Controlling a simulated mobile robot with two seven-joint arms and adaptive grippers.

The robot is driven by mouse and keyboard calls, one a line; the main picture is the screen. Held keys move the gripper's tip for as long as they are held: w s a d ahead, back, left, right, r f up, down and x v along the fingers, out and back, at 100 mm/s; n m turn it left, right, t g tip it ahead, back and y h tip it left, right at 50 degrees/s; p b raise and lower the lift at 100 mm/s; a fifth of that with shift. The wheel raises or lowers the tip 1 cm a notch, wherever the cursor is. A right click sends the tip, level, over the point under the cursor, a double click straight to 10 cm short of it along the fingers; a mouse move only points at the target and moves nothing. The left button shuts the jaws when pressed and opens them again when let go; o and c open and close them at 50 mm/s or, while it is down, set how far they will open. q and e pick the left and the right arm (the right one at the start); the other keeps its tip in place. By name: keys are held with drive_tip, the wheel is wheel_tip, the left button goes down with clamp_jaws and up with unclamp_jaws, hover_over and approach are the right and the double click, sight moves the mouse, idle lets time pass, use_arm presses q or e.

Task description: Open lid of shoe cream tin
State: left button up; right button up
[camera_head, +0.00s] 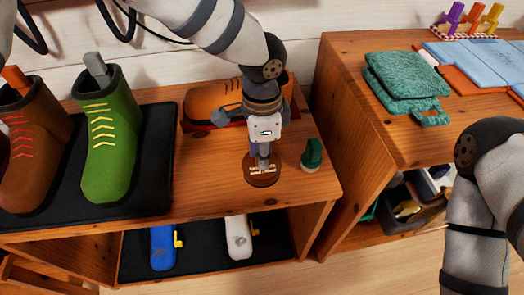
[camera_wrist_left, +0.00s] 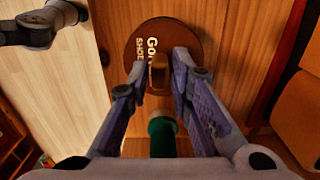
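The shoe cream tin (camera_head: 262,179) is a round, flat, dark brown tin with pale lettering on top, on the right part of the wooden bench. In the left wrist view its lid (camera_wrist_left: 190,38) carries a small upright brown knob (camera_wrist_left: 159,75). My left gripper (camera_head: 263,158) points down over the tin. In the left wrist view its two fingers (camera_wrist_left: 160,72) stand on either side of the knob, with narrow gaps showing, so it looks open. The head view hides the knob behind the gripper. My right arm shows at the right; its gripper is out of view.
A small green object (camera_head: 312,154) stands right of the tin. An orange-brown shoe (camera_head: 210,102) lies behind my gripper. Green (camera_head: 110,150) and brown (camera_head: 35,140) boots stand on a black mat at left. Teal cloths (camera_head: 400,80) lie on the right cabinet. Brushes (camera_head: 238,238) lie on the lower shelf.

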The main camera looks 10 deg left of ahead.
use_arm(q)
clamp_jaws()
use_arm(e)
drive_tip(key=shift+s, duration=0.1)
use_arm(q)
drive_tip(key=shift+w+a+r+g+h+b, duration=0.15)
drive_tip(key=shift+w+g+h+b, duration=0.2)
drive_tip(key=shift+g+b, duration=0.45)
drive_tip(key=g+b, duration=0.1)
drive_tip(key=b, duration=0.1)
drive_tip(key=w+g+h+b, duration=0.1)
drive_tip(key=b, duration=0.1)
drive_tip(key=w+g+b, duration=0.1)
drive_tip(key=g, duration=0.1)
drive_tip(key=shift+w+a+r+b, duration=0.15)
drive_tip(key=shift+a+r+b, duration=0.15)
drive_tip(key=shift+r+b, duration=0.1)
drive_tip(key=shift+w+a+r+g+h+b, duration=0.1)
drive_tip(key=shift+w+r+g+h+b, duration=0.2)
drive_tip(key=shift+g+b, duration=0.35)
drive_tip(key=shift+r, duration=0.1)
use_arm(e)
drive_tip(key=s+f+g, duration=0.2)
drive_tip(key=s+f, duration=0.4)
drive_tip(key=f, duration=0.2)
drive_tip(key=shift+f, duration=0.3)
